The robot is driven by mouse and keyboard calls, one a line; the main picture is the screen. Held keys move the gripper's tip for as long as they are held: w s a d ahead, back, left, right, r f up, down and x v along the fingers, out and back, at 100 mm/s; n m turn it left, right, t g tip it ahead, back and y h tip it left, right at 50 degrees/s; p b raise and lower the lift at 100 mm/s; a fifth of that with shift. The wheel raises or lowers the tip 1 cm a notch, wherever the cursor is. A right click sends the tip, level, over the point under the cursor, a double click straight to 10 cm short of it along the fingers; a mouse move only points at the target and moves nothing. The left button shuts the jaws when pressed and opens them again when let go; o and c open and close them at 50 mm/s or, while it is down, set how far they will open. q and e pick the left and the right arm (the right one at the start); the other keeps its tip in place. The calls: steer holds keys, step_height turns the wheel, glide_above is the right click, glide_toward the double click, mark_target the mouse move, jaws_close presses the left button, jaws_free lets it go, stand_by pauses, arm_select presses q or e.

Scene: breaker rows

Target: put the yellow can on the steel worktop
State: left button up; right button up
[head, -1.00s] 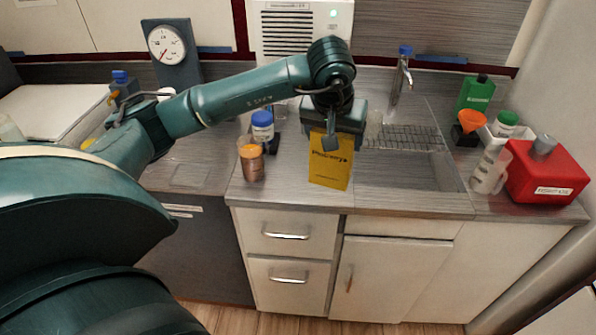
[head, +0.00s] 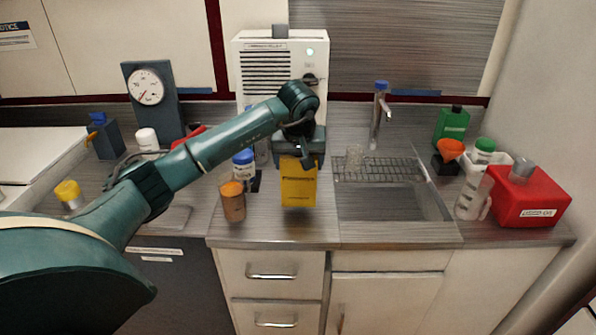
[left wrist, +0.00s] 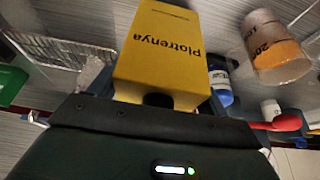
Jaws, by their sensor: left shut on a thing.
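The yellow can (head: 298,187) is a box-shaped tin with dark lettering, in the middle of the head view. My left gripper (head: 299,160) is shut on its upper end from above. The can hangs upright over the steel worktop (head: 275,228), left of the sink; I cannot tell whether its bottom touches the worktop. In the left wrist view the can (left wrist: 160,50) fills the middle, held at the jaws. My right gripper is not in view.
An orange-topped jar (head: 232,203) and a blue-capped bottle (head: 243,165) stand close left of the can. The sink (head: 385,203) with a drying rack lies to the right. A red canister (head: 530,197) stands at far right. Worktop in front of the can is clear.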

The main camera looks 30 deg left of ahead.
mark_target(299, 172)
arm_select(q)
steer(key=shift+f, duration=1.35)
steer(key=shift+f, duration=0.15)
steer(key=o, duration=1.6)
steer(key=shift+c, duration=0.2)
